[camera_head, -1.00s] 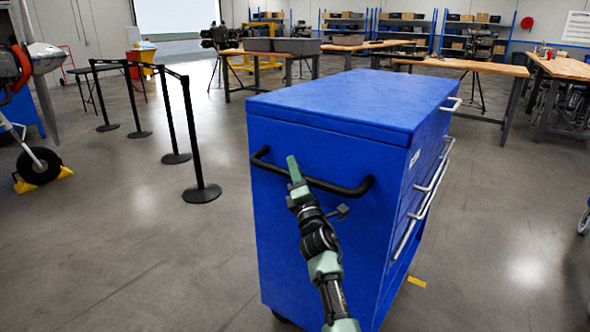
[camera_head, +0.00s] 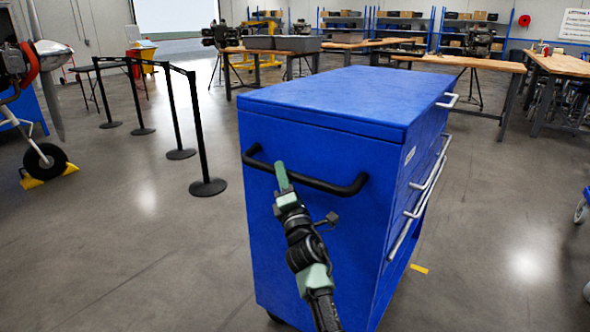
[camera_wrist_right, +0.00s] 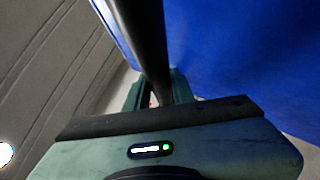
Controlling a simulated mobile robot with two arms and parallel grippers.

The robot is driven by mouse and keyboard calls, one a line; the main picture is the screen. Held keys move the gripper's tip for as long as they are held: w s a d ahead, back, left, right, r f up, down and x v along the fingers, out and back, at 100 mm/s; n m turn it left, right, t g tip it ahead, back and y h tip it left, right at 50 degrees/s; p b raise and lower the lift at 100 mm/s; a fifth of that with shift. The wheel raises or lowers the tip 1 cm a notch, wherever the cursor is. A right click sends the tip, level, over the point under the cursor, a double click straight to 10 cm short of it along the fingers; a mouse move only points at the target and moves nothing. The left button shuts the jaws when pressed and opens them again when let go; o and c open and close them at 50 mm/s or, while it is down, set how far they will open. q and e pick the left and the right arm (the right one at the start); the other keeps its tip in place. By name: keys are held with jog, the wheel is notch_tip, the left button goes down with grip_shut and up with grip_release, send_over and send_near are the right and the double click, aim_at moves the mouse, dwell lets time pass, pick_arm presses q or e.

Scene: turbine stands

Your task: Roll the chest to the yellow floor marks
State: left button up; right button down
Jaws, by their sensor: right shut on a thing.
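The blue chest (camera_head: 330,100) stands upright in front of me, with a black push handle (camera_head: 335,187) on its near end and silver drawer handles on its right side. My right gripper (camera_head: 282,178) is shut on the black handle, left of the handle's middle. In the right wrist view the handle bar (camera_wrist_right: 145,45) runs between the fingers (camera_wrist_right: 152,95), beside the blue chest wall (camera_wrist_right: 240,50). One yellow floor mark (camera_head: 419,268) shows on the floor just right of the chest's lower edge. Other marks are not visible. My left gripper is not in view.
Black barrier posts (camera_head: 200,140) with belts stand to the left. An engine with a propeller and a chocked wheel (camera_head: 42,162) is at the far left. Wooden workbenches (camera_head: 470,64) stand behind the chest. A blue-framed cart (camera_head: 583,208) shows at the right edge. Open floor lies on both sides.

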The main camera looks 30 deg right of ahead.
jog(key=a+r, duration=0.1)
jog(key=s+a+r, duration=0.1)
jog(key=a, duration=0.1)
jog(key=shift+a, duration=0.55)
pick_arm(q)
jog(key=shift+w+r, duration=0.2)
pick_arm(e)
jog(key=shift+d, duration=0.2)
jog(key=c, duration=1.2)
grip_release()
jog(key=shift+d+f, duration=0.1)
jog(key=shift+f, duration=0.1)
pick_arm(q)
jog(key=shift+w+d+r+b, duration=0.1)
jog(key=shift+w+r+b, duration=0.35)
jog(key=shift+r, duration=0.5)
pick_arm(e)
jog(key=v, duration=0.8)
